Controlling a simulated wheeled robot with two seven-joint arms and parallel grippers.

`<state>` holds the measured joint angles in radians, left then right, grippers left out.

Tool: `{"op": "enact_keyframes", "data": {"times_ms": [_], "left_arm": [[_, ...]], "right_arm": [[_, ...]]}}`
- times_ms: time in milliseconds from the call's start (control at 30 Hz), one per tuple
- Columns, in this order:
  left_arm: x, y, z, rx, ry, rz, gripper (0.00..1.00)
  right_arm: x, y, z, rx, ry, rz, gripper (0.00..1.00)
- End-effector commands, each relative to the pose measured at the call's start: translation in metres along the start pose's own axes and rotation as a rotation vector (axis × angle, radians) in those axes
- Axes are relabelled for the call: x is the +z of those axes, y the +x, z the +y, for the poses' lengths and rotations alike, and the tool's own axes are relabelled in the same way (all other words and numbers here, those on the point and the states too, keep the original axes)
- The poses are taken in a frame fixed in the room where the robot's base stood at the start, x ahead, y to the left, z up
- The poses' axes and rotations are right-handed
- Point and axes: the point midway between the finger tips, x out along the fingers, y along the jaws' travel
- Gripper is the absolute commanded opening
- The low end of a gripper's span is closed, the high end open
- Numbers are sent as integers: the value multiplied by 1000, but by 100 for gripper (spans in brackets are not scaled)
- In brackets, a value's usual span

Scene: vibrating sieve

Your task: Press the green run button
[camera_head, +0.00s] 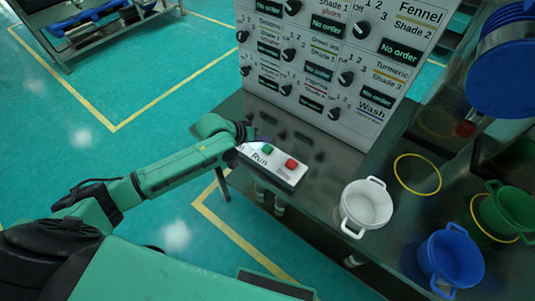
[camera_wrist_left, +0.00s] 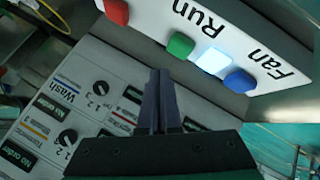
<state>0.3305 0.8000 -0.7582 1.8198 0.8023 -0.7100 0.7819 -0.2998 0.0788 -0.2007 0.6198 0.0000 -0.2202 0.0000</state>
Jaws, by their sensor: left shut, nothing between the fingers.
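The green run button (camera_head: 267,149) is on a white control box labelled "Run" (camera_head: 285,174) at the table's near-left edge, beside a red button (camera_head: 291,164). In the left wrist view the green button (camera_wrist_left: 181,45) lies between the red button (camera_wrist_left: 117,11) and a lit pale-blue square (camera_wrist_left: 212,61), with a blue button (camera_wrist_left: 240,81) beyond. My left gripper (camera_head: 261,139) is shut and empty beside the box's left part. In the wrist view its fingers (camera_wrist_left: 159,76) end just below the green button in the picture; I cannot tell whether they touch. My right gripper is out of view.
A panel with knobs and "No order" displays (camera_head: 325,50) stands behind the box. A white pot (camera_head: 367,204), a blue pot (camera_head: 452,258) and a green pot (camera_head: 508,210) are to the right. Dark table surface (camera_head: 330,170) is clear right of the box.

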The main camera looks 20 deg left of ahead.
Motion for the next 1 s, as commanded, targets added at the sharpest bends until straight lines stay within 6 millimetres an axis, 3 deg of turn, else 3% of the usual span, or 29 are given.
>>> {"op": "enact_keyframes", "data": {"times_ms": [200, 1000], "left_arm": [[8, 12, -9, 0, -1, 0, 0], [8, 12, -8, 0, 0, 0, 0]], "right_arm": [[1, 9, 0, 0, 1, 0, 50], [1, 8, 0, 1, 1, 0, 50]]}}
